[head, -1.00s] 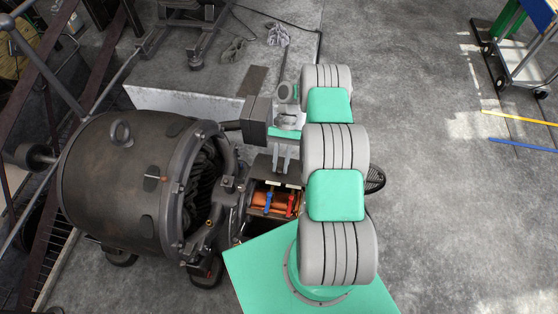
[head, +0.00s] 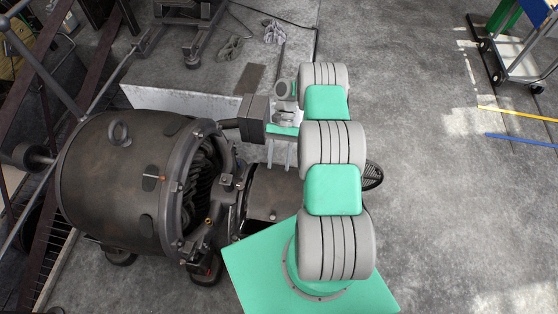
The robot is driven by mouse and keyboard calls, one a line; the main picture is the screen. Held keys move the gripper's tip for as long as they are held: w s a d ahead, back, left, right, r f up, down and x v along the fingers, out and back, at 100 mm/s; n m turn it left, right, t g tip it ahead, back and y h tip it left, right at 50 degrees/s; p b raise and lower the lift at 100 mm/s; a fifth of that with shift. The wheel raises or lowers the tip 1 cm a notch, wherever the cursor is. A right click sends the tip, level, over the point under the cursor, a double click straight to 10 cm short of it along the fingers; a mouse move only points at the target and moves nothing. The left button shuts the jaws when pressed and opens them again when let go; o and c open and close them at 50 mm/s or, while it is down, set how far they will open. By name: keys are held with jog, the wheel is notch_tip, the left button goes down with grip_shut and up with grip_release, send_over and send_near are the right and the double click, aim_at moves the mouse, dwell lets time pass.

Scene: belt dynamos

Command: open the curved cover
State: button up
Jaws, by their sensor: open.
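The dark curved cover (head: 262,197) lies down over the narrow section at the right end of the big dark dynamo (head: 120,185). The copper cylinder and brushes under it are hidden. My gripper (head: 279,155) is at the cover's far edge, with its grey fingers pointing toward it. The fingers are apart, and I see nothing held between them. I cannot tell whether they touch the cover. My arm hides the cover's right end.
A dark box (head: 254,117) stands beside my gripper on the left. A pale slab (head: 180,99) lies behind the dynamo. A wheeled cart (head: 525,65) is at the far right. The grey floor (head: 450,220) on the right is mostly clear.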

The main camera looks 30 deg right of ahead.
jog(key=s+a+r+b, duration=0.2)
jog(key=s+r+b, duration=0.3)
jog(key=s+r, duration=0.8)
jog(key=shift+s+a, duration=0.4)
